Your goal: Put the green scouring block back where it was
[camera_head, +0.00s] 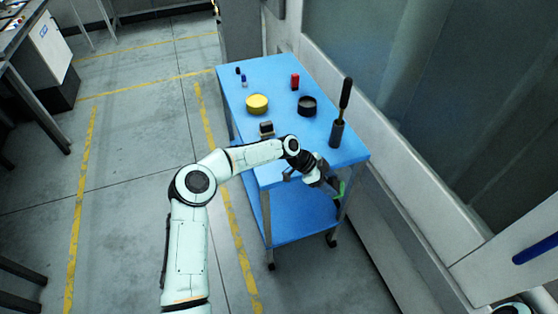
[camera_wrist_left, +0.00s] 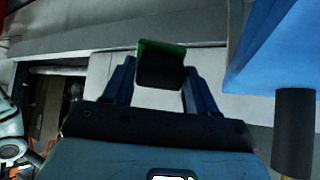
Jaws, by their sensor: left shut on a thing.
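The green scouring block (camera_head: 342,187) shows as a small green patch at the front right corner of the blue cart, mostly hidden by my left gripper (camera_head: 333,187). In the left wrist view the block (camera_wrist_left: 147,47) has a green edge and a dark face, and it sits between the two fingers of my left gripper (camera_wrist_left: 160,78). The gripper is shut on it. The block appears held beyond the edge of the cart top (camera_head: 278,115). My right gripper is not in view.
On the cart top stand a yellow round tin (camera_head: 257,103), a black round dish (camera_head: 307,104), a red block (camera_head: 295,80), a small dark block (camera_head: 267,128) and a dark holder (camera_head: 337,133) with a tall handle (camera_head: 345,95). A wall ledge (camera_head: 385,180) runs along the right.

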